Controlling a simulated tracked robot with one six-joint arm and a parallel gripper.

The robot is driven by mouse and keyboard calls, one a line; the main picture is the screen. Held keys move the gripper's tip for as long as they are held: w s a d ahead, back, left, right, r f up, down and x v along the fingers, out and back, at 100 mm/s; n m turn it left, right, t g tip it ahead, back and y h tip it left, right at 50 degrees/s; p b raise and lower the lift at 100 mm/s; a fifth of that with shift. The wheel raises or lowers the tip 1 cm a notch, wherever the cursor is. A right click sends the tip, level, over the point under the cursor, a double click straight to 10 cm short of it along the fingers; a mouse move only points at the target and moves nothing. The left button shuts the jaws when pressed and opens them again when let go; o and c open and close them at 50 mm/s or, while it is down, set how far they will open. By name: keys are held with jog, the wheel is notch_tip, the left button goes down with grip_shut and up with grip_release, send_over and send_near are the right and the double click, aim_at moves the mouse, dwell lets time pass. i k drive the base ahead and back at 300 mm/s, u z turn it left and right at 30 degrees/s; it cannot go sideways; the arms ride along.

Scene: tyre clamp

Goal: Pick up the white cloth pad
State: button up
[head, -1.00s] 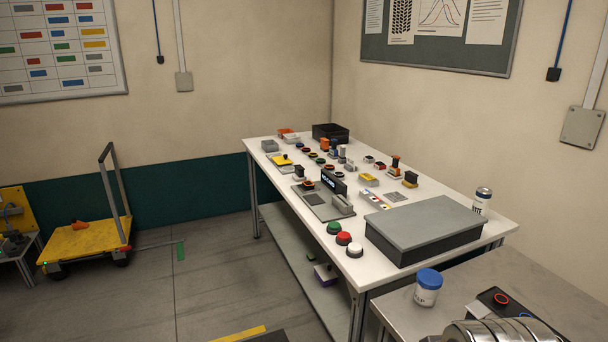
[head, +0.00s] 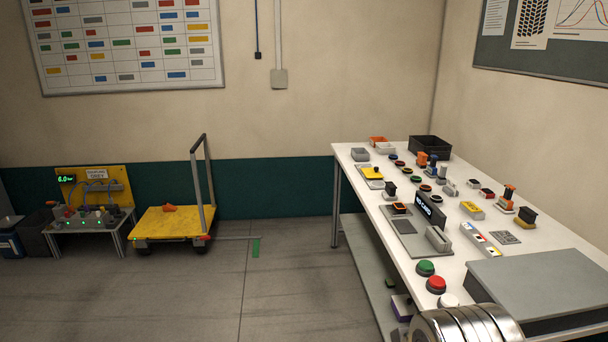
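I cannot make out a white cloth pad in the head view. The white workbench (head: 385,228) on the right holds many small items, too small to tell a cloth pad among them. My gripper is not in view. A shiny ribbed metal part at the bottom edge may be part of my arm and covers the bench's near corner.
On the bench are a grey lidded box (head: 540,285), a black bin (head: 430,147), a green button (head: 426,268) and a red button (head: 436,285). A yellow cart (head: 172,223) and a small table with a yellow panel (head: 95,186) stand left. Floor between is clear.

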aim_at(390, 194)
jog(key=u, duration=0.4)
jog(key=i, duration=2.2)
jog(key=z, duration=0.35)
jog(key=i, duration=0.75)
jog(key=z, duration=0.8)
jog(key=i, duration=0.85)
jog(key=z, duration=0.45)
